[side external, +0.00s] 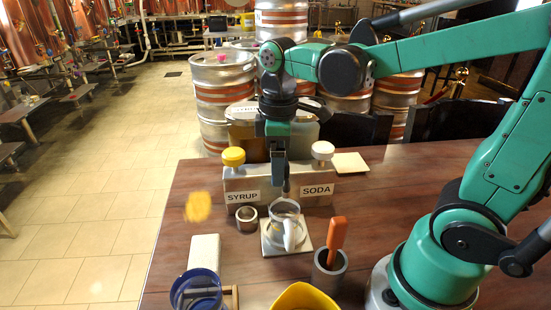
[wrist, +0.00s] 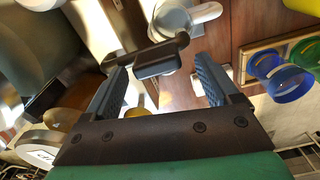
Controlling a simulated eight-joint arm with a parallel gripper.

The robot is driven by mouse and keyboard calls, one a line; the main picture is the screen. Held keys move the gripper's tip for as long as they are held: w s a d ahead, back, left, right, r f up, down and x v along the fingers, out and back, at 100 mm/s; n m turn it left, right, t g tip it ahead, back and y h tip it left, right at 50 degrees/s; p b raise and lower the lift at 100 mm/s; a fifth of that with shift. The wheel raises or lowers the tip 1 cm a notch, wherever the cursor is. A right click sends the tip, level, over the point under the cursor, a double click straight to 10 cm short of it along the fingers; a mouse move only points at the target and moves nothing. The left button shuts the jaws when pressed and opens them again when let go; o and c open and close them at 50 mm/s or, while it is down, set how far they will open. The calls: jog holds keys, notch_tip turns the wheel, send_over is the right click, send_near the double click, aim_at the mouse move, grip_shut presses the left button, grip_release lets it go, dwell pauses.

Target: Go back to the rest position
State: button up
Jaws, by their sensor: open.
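My gripper (side external: 284,187) points down in front of the middle of the dispenser (side external: 262,184) marked SYRUP and SODA. It is above a glass mug (side external: 288,212) on a pale square plate (side external: 266,247). In the wrist view my gripper (wrist: 160,66) has its fingers spread. A dark T-shaped piece (wrist: 158,57), perhaps a tap handle, shows between or just beyond them; I cannot tell whether they touch it. The mug also shows at the top of the wrist view (wrist: 182,15).
A dark cup with an orange-handled tool (side external: 329,272) stands right of the mug, a small metal cup (side external: 247,219) left. A blue glass (side external: 196,290), yellow bowl (side external: 304,297) and white block (side external: 204,252) are near the front. A blurred yellow thing (side external: 198,207) is at the left. Kegs stand behind.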

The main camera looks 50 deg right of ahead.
jog(key=w+a+r+m, duration=0.1)
jog(key=w+r+m, duration=0.45)
jog(key=m, duration=0.35)
jog(key=shift+s+f+n+t, duration=0.15)
jog(key=shift+s+f+t, duration=0.25)
jog(key=shift+s+t, duration=0.35)
jog(key=shift+s+f+n+t, duration=0.2)
jog(key=shift+s+f+t, duration=0.25)
jog(key=shift+s+t, duration=0.3)
jog(key=shift+s+f+n+t, duration=0.15)
jog(key=shift+s+f+t, duration=0.25)
jog(key=shift+s+t, duration=0.35)
